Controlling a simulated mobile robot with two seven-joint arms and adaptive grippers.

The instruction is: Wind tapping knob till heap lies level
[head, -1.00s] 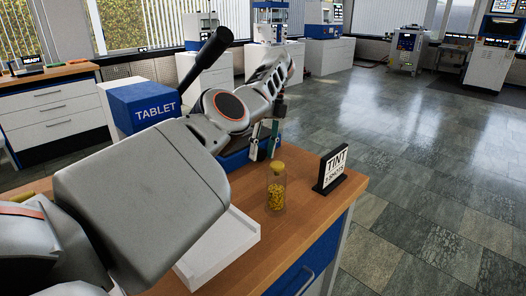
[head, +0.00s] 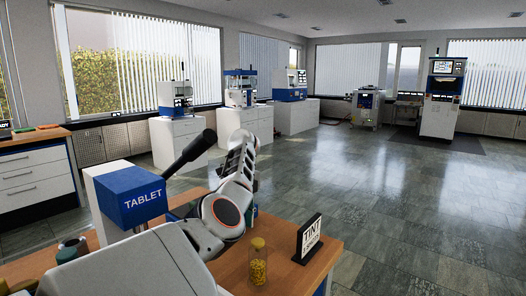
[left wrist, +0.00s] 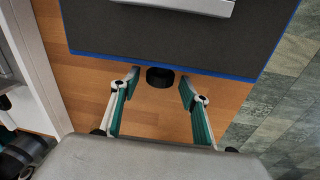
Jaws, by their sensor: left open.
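The blue and white TABLET press (head: 140,195) with a black lever handle (head: 188,153) stands on the wooden bench, partly hidden behind my left arm. In the left wrist view, a short round black knob (left wrist: 160,77) sticks out at the blue-edged front of a dark plate (left wrist: 165,45). My left gripper (left wrist: 158,85) is open, with one finger on each side of the knob and a gap on both sides. In the head view the arm hides most of this gripper. I cannot see a heap. My right gripper is not in view.
A glass jar of yellow pieces (head: 258,268) and a black TINT sign (head: 309,239) stand near the bench's right edge. Other machines stand on white cabinets along the far wall. The tiled floor (head: 350,190) to the right is clear.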

